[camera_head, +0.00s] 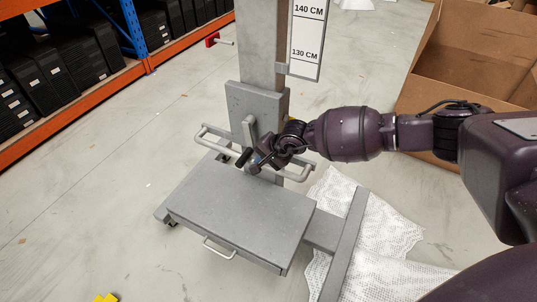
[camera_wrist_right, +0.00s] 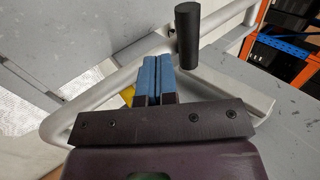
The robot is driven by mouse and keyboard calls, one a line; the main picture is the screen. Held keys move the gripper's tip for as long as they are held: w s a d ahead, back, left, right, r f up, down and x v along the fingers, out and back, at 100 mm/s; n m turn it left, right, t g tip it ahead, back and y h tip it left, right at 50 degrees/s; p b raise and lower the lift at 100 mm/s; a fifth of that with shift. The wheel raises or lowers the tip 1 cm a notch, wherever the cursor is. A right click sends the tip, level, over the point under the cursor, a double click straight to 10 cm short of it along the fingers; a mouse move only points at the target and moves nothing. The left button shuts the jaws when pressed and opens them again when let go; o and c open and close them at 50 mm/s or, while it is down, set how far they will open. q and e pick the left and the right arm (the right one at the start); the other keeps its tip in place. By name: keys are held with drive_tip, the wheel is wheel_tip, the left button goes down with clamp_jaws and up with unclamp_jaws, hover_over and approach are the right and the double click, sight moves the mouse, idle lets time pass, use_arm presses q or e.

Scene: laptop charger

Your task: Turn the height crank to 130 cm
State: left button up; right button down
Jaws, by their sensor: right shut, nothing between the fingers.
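The height crank (camera_head: 248,135) is on the front of the grey column, with a light arm and a black handle (camera_head: 244,157) at its lower end. The black handle also shows in the right wrist view (camera_wrist_right: 187,30), standing just beyond and to the right of the fingertips. My right gripper (camera_head: 256,166) is beside the handle, on its right. Its blue fingers (camera_wrist_right: 154,76) are closed together with nothing between them. The height scale (camera_head: 306,35) shows 140 CM above 130 CM, with a grey pointer (camera_head: 282,68) at its lower left. My left gripper is not in view.
A grey platform (camera_head: 240,205) juts out below the crank. Grey side rails (camera_head: 215,131) flank the column. A cardboard box (camera_head: 470,45) stands at the back right, and white netted material (camera_head: 385,235) lies on the floor. Orange and blue shelving (camera_head: 140,35) is at the upper left.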

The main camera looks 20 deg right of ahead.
sight(247, 158)
use_arm(q)
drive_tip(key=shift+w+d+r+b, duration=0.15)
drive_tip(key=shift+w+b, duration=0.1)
drive_tip(key=shift+b, duration=0.05)
use_arm(e)
drive_tip(key=shift+w+a+f, duration=0.15)
drive_tip(key=shift+w+a, duration=0.3)
drive_tip(key=shift+w, duration=0.15)
drive_tip(key=shift+w+a+f, duration=0.15)
drive_tip(key=shift+w+a, duration=0.3)
drive_tip(key=shift+w, duration=0.15)
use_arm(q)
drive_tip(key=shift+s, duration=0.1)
use_arm(e)
drive_tip(key=shift+f, duration=0.1)
drive_tip(key=shift+a+f+t, duration=0.15)
drive_tip(key=shift+t, duration=0.15)
drive_tip(key=shift+w+a+f+t+y, duration=0.3)
drive_tip(key=shift+w+y, duration=0.1)
drive_tip(key=shift+y, duration=0.1)
drive_tip(key=shift+w+a+f+b, duration=0.1)
drive_tip(key=shift+w+a+b, duration=0.15)
drive_tip(key=shift+w+b, duration=0.1)
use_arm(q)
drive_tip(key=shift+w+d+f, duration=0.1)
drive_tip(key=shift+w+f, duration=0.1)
use_arm(e)
drive_tip(key=shift+d, duration=0.1)
